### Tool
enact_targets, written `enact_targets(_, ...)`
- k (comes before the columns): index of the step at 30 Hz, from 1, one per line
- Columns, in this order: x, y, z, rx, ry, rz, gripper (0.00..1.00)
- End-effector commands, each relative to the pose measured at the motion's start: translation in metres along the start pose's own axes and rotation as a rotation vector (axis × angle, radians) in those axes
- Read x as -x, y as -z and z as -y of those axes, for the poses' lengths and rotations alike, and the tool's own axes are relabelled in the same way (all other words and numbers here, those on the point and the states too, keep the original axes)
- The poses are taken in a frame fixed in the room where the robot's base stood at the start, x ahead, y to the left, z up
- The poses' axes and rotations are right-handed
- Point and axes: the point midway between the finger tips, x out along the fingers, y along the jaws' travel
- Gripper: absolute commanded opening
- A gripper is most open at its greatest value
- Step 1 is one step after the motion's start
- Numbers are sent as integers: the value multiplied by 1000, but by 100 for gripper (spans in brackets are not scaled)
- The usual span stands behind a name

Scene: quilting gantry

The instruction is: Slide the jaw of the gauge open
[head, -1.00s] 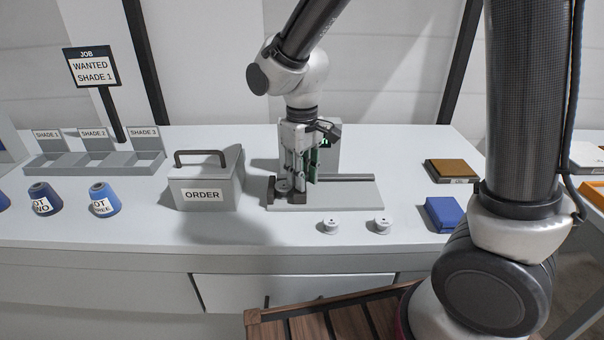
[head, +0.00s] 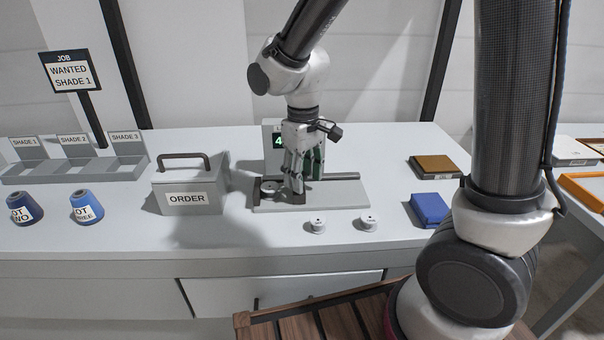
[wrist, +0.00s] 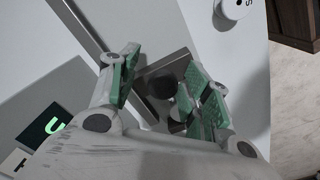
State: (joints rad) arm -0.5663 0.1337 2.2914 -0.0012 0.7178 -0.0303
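The gauge has a flat grey base (head: 335,197) with a rail along its back and a dark fixed jaw (head: 256,192) at its left end. A grey disc (head: 271,187) sits near that end. My gripper (head: 298,190) is low over the base, right of the disc, and largely hides the dark sliding jaw. In the wrist view my gripper (wrist: 166,88) has its green-padded fingers apart, with a dark knob-like part of the jaw (wrist: 183,97) between them, close to the right finger. Contact is unclear. The green display (head: 279,141) behind is partly hidden.
A grey ORDER box (head: 188,200) stands left of the gauge. Two white discs (head: 318,226) (head: 368,222) lie in front. A blue block (head: 430,208) and a brown block (head: 437,166) are to the right. Shade trays (head: 75,170) and blue cones (head: 87,206) stand at left.

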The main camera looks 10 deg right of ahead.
Motion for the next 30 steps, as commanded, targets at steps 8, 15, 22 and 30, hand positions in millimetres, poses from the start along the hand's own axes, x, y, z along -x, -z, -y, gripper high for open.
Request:
enact_targets(8, 15, 1, 0, 0, 0, -5, 48)
enact_targets(15, 68, 1, 0, 0, 0, -6, 48)
enact_targets(22, 108, 1, 0, 0, 0, -4, 48)
enact_targets(30, 120, 0, -1, -1, 0, 0, 48)
